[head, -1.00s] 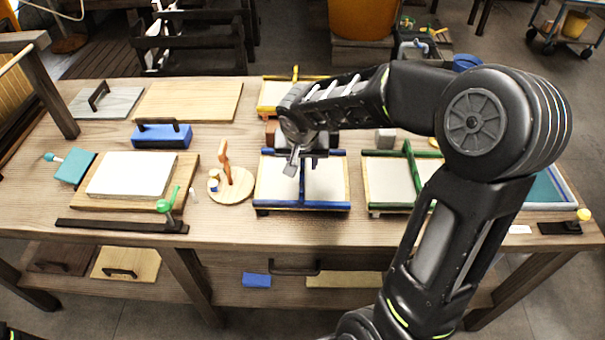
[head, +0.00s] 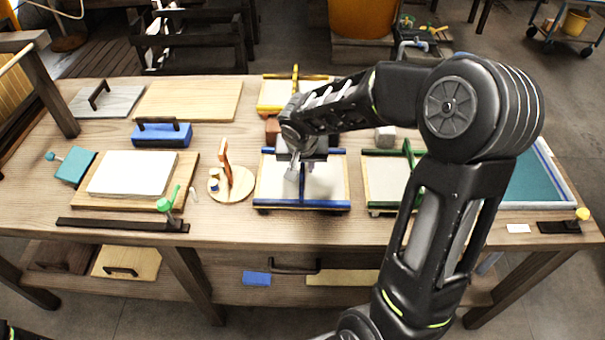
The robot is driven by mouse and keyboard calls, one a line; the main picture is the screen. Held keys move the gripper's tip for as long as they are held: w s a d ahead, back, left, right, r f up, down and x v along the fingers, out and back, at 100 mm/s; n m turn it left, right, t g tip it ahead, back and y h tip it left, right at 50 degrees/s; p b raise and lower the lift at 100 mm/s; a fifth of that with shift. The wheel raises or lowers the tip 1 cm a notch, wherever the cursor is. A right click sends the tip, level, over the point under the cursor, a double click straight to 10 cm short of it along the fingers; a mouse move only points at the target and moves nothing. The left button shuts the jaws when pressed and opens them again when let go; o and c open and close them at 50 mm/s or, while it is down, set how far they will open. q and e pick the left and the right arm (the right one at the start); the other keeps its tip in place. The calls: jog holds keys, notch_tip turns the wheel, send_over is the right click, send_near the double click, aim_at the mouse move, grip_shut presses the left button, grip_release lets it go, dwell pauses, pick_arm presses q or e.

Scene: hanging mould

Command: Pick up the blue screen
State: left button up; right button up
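The blue screen (head: 330,185) is a pale panel with blue bars along its front and back edges and a blue bar across its middle. It lies flat on the wooden table in the head view. My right gripper (head: 301,174) points down over its middle bar, low and near the back half. Its fingers look apart, one on each side of the bar, with no clear grip on it. The gripper and wrist hide the back part of the bar. My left gripper is not in view.
A green-barred screen (head: 381,180) stands close on the right, partly behind my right arm. A yellow-barred screen (head: 275,97) is behind. A round wooden stand (head: 234,190) with an upright peg is close on the left. A blue handled block (head: 145,139) is farther left.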

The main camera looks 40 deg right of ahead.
grip_shut()
jog(key=shift+r, duration=0.1)
dwell(0.3)
notch_tip(320, 180, up, 10)
jog(key=shift+f, duration=0.1)
dwell(0.4)
dwell(0.5)
